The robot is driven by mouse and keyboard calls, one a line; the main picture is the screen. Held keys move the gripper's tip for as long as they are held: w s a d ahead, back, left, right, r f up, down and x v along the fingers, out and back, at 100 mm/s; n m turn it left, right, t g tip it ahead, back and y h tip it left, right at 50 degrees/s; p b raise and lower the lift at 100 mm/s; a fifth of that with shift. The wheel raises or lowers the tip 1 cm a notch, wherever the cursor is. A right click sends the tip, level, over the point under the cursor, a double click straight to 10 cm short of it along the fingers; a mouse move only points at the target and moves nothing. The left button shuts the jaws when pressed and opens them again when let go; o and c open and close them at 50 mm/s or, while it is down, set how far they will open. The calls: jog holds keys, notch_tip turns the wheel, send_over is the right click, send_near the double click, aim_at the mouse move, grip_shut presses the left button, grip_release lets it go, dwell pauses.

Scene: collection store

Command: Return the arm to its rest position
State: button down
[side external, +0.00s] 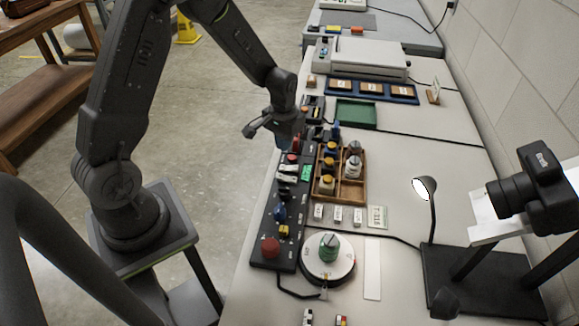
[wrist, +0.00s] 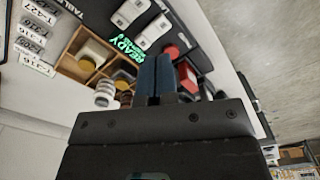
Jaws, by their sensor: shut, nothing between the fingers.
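My gripper (side external: 287,143) hangs from the raised arm, over the far part of a black control panel (side external: 264,240) at the table's left edge. In the wrist view its two dark fingers (wrist: 164,75) are together with nothing between them. The fingers point toward the panel's lit green READY display (wrist: 127,47), which also shows in the side view (side external: 306,173). I cannot tell from these views exactly how high the fingertips are above the panel.
A wooden compartment tray (side external: 364,187) with small jars stands right of the panel. A turntable (side external: 345,262) with a green-topped object is nearer. A camera (side external: 535,183) and lamp (side external: 425,189) stand at right. A green tray (side external: 356,113) lies beyond. Open floor (side external: 215,130) is left of the table.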

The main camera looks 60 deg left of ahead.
jog(key=shift+r, duration=0.15)
jog(key=s+d+r+m+t, duration=0.1)
jog(key=s+d+r, duration=0.2)
jog(key=r, duration=0.4)
jog(key=s+d+r+t, duration=0.2)
jog(key=d+r, duration=0.1)
jog(key=r, duration=0.5)
jog(key=s+d+r+m+t, duration=0.1)
jog(key=s+d+r, duration=0.1)
jog(key=s+r, duration=0.2)
jog(key=s+d+r+m+t, duration=0.1)
jog(key=s+d+r, duration=0.2)
jog(key=s, duration=0.6)
jog(key=shift+s+r+t, duration=0.3)
jog(key=shift+s+r, duration=0.1)
jog(key=shift+r, duration=0.25)
